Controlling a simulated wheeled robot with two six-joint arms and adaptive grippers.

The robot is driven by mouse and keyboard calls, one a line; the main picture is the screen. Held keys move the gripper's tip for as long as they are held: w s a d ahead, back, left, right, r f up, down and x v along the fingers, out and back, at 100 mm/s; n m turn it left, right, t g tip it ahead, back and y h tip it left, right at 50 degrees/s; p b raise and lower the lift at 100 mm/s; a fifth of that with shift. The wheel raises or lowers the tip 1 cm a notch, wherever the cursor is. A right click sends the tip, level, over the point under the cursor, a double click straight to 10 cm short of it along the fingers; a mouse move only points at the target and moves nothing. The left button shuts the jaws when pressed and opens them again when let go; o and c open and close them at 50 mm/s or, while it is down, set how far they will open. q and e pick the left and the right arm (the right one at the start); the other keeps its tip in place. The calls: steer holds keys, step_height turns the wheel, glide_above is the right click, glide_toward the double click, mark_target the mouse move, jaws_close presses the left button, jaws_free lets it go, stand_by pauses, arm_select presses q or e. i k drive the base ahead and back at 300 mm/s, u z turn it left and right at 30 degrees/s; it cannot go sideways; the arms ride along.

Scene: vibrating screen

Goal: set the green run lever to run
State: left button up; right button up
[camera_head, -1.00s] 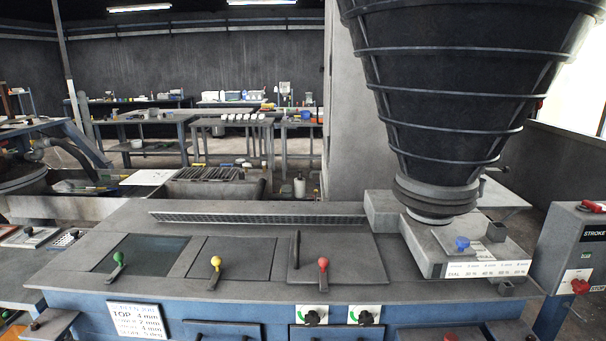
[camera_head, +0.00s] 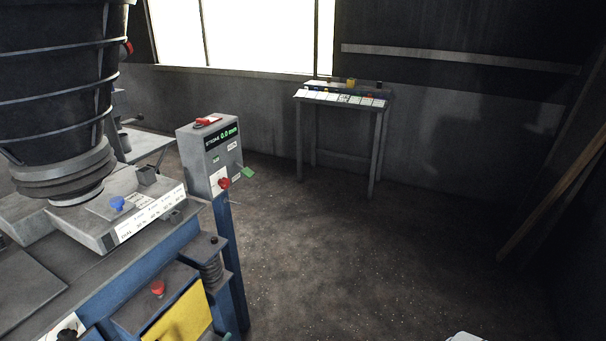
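A grey control box (camera_head: 205,158) stands on a blue post in the left half of the head view. A small green lever or tab (camera_head: 248,172) sticks out low on its right side, apparently the green run lever; its set position cannot be read. A red knob (camera_head: 224,183) is on the box's lower front. A display (camera_head: 222,138) near the top reads STROKE with green digits, apparently 0.0 mm.
The screen machine with its dark hopper (camera_head: 60,95), blue knob (camera_head: 117,203) and red knob (camera_head: 157,287) fills the left. A small table (camera_head: 345,104) with cards stands by the far wall. The floor (camera_head: 330,240) right of the box is clear. Planks (camera_head: 555,205) lean at right.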

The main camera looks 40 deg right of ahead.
mark_target(246, 172)
steer(key=z, duration=1.85)
steer(key=i, duration=0.65)
steer(key=z, duration=0.8)
steer(key=i, duration=1.05)
steer(key=u, duration=1)
steer(key=i, duration=0.5)
steer(key=u, duration=0.45)
